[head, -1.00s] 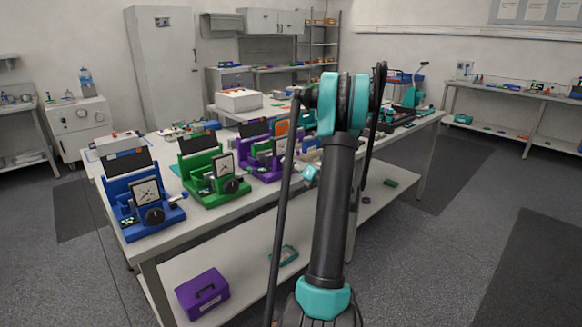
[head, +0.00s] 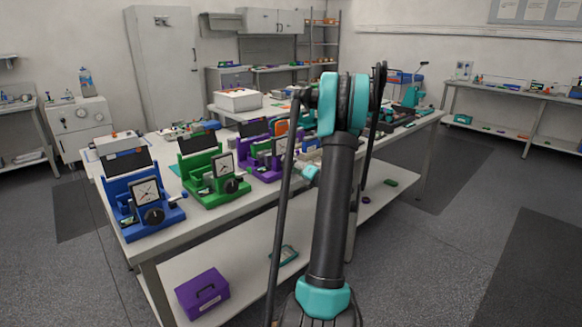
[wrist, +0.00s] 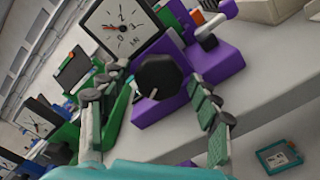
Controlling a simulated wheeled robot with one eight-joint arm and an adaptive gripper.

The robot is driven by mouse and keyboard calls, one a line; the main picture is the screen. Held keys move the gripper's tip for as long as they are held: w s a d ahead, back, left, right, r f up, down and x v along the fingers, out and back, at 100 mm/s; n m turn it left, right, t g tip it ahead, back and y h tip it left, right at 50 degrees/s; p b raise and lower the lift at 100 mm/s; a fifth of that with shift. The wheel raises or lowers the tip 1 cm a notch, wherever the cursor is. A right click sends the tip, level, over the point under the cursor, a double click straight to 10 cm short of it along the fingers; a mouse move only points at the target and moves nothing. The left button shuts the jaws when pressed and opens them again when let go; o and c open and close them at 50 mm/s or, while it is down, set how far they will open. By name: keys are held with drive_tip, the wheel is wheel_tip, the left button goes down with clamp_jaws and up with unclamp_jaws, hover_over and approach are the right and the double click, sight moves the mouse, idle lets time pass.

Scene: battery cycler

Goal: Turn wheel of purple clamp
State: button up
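The purple clamp (head: 262,172) stands on the table past the green clamp, partly behind my arm. My gripper (wrist: 150,82) is open, with one finger on each side of the wheel. I see a gap between each finger and the wheel in the picture; how near they are in depth I cannot tell. My arm hides most of the gripper in the head view.
A green clamp (head: 208,190) and a blue clamp (head: 125,212) stand to the left on the same table (head: 215,222). A purple box (head: 202,293) and a teal item (head: 283,256) lie on the lower shelf. The floor to the right is clear.

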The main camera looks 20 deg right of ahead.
idle(0.3)
drive_tip(key=v, duration=1.2)
drive_tip(key=shift+r, duration=0.1)
idle(0.4)
